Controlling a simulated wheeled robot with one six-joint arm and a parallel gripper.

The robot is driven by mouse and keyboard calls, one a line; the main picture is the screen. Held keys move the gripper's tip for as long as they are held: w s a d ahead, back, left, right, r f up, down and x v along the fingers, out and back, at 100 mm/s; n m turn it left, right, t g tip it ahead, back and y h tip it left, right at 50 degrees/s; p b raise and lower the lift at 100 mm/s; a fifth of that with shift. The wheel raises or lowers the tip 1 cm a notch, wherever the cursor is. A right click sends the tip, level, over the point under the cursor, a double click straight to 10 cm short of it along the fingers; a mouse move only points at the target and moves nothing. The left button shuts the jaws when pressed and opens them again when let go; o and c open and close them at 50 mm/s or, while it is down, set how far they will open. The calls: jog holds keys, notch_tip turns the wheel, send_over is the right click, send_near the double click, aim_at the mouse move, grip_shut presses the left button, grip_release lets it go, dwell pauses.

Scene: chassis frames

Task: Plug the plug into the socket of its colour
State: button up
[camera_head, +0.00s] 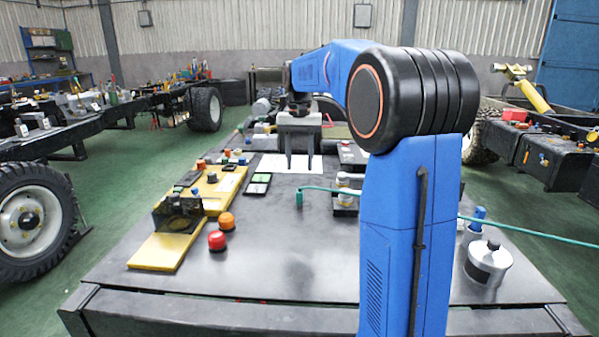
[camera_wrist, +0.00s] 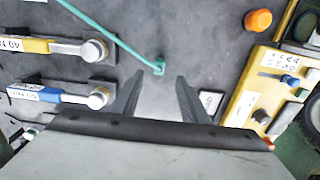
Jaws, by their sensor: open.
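A teal-green cable ends in a small green plug (camera_head: 299,199) above or on the dark workbench top, left of my arm. The plug also shows in the wrist view (camera_wrist: 159,68), just beyond and between my fingertips, apart from them. My gripper (camera_head: 300,168) is open and empty, fingers pointing down, and it also shows in the wrist view (camera_wrist: 160,82). I cannot clearly pick out the sockets. A yellow panel (camera_head: 218,190) on the left carries small coloured parts, in blue, red and green among others, and shows at right in the wrist view (camera_wrist: 243,102).
An orange knob (camera_head: 227,221) and a red knob (camera_head: 217,240) stand on the bench (camera_head: 280,260). A silver can (camera_head: 487,264) stands right. The bench's front middle is clear.

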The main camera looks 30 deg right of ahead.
aim_at(300, 191)
jog(key=s+a+r+t+h, duration=0.2)
jog(key=s+a+r+t, duration=0.1)
jog(key=s+r+t, duration=0.15)
jog(key=shift+g+h, duration=0.3)
jog(key=shift+g, duration=0.05)
jog(key=x, duration=1.7)
jog(key=shift+s+a+f, duration=0.1)
jog(key=shift+a+f, duration=0.05)
jog(key=shift+f, duration=0.05)
grip_shut()
